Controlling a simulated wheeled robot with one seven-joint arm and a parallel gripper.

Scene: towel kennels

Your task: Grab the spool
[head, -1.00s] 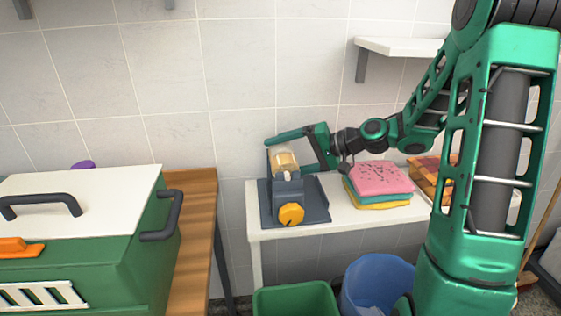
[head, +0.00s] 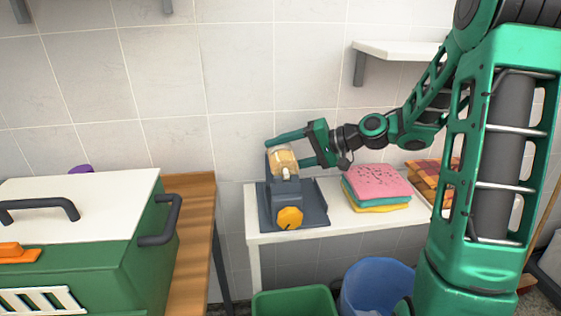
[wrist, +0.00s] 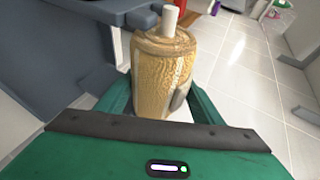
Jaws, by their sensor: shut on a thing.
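The spool (head: 283,160) is a tan, thread-wound cylinder. My gripper is shut on the spool. The holder's body hides the spool's lower part in the head view. I cannot tell whether the spool is still seated.
Folded pink, green and yellow towels (head: 376,186) lie right of the holder, with an orange plaid cloth (head: 430,176) beyond. A green bin (head: 295,302) and a blue bin (head: 378,282) stand below. A green box with a white lid (head: 95,200) is at left. A shelf (head: 400,49) hangs above.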

